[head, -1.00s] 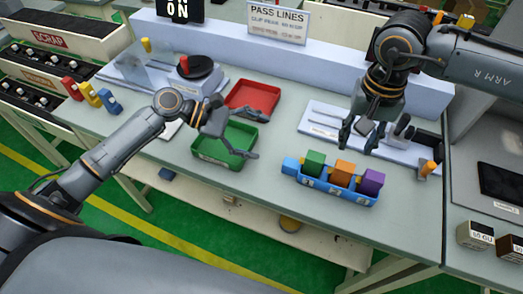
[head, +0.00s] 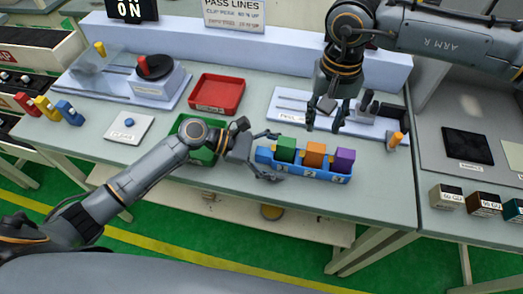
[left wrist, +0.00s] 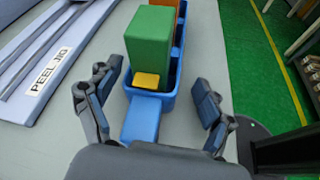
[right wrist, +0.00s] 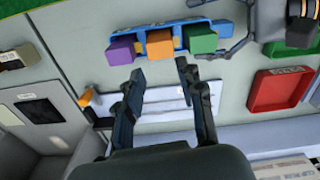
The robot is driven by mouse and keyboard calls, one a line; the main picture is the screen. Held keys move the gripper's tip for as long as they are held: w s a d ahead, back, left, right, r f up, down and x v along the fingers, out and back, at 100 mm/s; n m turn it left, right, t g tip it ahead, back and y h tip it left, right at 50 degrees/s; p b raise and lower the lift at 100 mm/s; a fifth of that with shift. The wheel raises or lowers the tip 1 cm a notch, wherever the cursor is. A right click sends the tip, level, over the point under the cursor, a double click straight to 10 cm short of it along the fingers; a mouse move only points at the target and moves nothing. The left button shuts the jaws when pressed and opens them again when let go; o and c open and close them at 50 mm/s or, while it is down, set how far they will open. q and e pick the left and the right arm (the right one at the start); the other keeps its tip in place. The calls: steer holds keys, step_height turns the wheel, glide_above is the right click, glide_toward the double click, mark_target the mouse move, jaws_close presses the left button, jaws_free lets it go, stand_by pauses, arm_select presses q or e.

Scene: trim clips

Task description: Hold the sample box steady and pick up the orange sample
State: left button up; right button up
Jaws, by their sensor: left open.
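The blue sample box (head: 300,170) stands on the bench with a green sample (head: 286,148), the orange sample (head: 315,155) and a purple sample (head: 344,160) in a row in it. My left gripper (head: 276,157) is open at the box's left end. In the left wrist view its fingers (left wrist: 155,110) stand on either side of the box's blue end tab (left wrist: 141,120), apart from it. My right gripper (head: 325,127) is open and empty, above and behind the box. In the right wrist view the orange sample (right wrist: 159,44) lies beyond its fingertips (right wrist: 158,70).
The peel jig (head: 290,102) lies behind the box, under my right gripper. A red tray (head: 216,92) and a green tray (head: 190,128), partly hidden by my left arm, are to the left. The bench's front edge is close to the box.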

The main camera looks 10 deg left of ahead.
arm_select(q)
steer(key=shift+x, duration=0.8)
steer(key=shift+c, duration=0.4)
